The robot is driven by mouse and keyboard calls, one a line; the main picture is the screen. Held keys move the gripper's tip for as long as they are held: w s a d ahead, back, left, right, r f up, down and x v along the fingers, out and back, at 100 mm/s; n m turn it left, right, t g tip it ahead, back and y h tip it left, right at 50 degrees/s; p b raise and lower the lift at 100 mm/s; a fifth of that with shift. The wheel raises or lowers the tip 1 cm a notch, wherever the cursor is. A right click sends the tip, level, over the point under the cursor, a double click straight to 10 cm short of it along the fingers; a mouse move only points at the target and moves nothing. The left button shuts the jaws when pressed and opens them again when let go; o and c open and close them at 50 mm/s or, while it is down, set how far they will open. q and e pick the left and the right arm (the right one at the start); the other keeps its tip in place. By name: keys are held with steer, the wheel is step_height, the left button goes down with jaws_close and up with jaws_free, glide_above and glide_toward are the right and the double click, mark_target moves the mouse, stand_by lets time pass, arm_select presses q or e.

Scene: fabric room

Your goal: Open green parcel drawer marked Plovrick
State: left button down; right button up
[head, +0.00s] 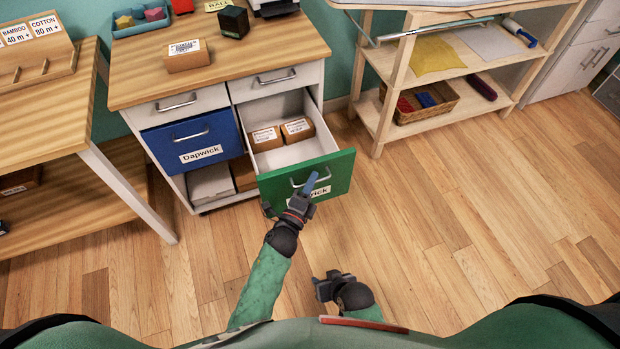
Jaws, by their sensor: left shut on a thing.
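The green parcel drawer (338,172) stands pulled well out of the right side of the cabinet. Its white label (321,191) shows only the ending "rick"; my gripper covers the rest. My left gripper (311,183) is shut on the drawer's silver handle (299,183), at the front panel. Two brown parcels (265,138) (297,129) with white labels lie inside the drawer, towards its back. My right gripper (321,285) is low in front of the drawer, over the floor and apart from it; its finger gap is unclear.
The blue drawer (192,140) marked Dapwick is closed, left of the green one. A brown parcel (187,56) and a dark box (234,21) stand on the cabinet top (140,85). A wooden shelf unit (383,110) stands right. The floor (440,220) on the right is clear.

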arm_select(q)
steer(key=c, duration=1.8)
jaws_free()
arm_select(e)
steer(key=shift+r, duration=0.1)
steer(key=shift+w, duration=0.1)
arm_select(q)
steer(key=shift+s, duration=0.1)
